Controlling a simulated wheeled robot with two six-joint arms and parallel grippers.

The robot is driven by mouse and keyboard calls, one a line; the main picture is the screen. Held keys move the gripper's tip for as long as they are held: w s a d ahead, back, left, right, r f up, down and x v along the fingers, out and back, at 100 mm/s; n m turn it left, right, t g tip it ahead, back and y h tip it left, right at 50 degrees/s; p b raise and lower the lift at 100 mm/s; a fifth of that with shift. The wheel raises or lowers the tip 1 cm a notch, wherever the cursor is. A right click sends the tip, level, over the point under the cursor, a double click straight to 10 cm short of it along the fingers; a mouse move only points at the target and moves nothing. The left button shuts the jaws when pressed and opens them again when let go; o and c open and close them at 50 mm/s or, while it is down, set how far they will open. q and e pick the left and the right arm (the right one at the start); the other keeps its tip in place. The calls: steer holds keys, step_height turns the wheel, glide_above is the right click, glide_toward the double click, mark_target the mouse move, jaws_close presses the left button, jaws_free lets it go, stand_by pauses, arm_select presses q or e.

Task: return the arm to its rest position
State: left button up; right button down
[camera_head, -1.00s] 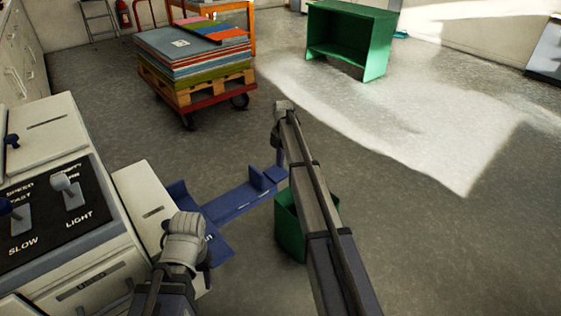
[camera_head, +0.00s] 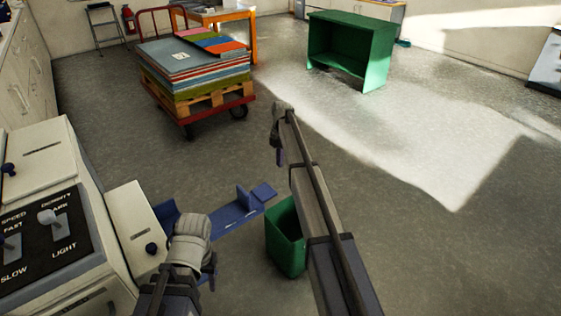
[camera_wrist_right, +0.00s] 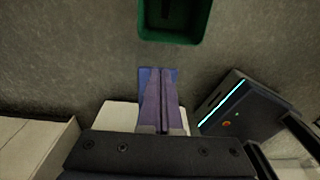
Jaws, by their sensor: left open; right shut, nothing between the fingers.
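My right arm reaches up through the middle of the head view. Its gripper (camera_head: 279,156) points down over open floor, beyond the green bin (camera_head: 285,246). In the right wrist view its two fingers (camera_wrist_right: 160,75) are together with nothing between them. My left arm comes in at the lower left. Its gripper (camera_head: 211,278) is open, but its jaws are mostly hidden behind the wrist. It is in front of the blue tray (camera_head: 232,212) of the machine.
A cream machine (camera_head: 130,232) with a black control panel stands close at the left. A cart (camera_head: 212,112) carries a pallet of stacked coloured sheets at the back. A green cabinet (camera_head: 376,60) stands at the back right. The floor (camera_head: 440,250) on the right is clear.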

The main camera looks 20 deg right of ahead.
steer(key=s+a+r+m+p, duration=0.45)
steer(key=s+a, duration=0.25)
steer(key=s, duration=0.2)
steer(key=s+a+r+m+p, duration=0.3)
steer(key=s+a+r+p, duration=0.2)
steer(key=s+a, duration=0.35)
arm_select(q)
step_height(320, 180, up, 20)
steer(key=p, duration=1)
steer(key=shift+f, duration=0.15)
arm_select(e)
steer(key=s+a+r+m, duration=0.2)
steer(key=s+r+m, duration=0.1)
steer(key=s, duration=0.5)
steer(key=s+a+r+m+h, duration=0.1)
steer(key=s+a+r+m, duration=0.2)
steer(key=s, duration=0.5)
steer(key=s+a+r+m, duration=0.2)
steer(key=s+r+m, duration=0.2)
steer(key=s, duration=0.5)
steer(key=shift+a+r+m+h, duration=0.15)
steer(key=shift+a+m+h, duration=0.1)
steer(key=shift+m+h, duration=0.15)
steer(key=shift+w, duration=0.1)
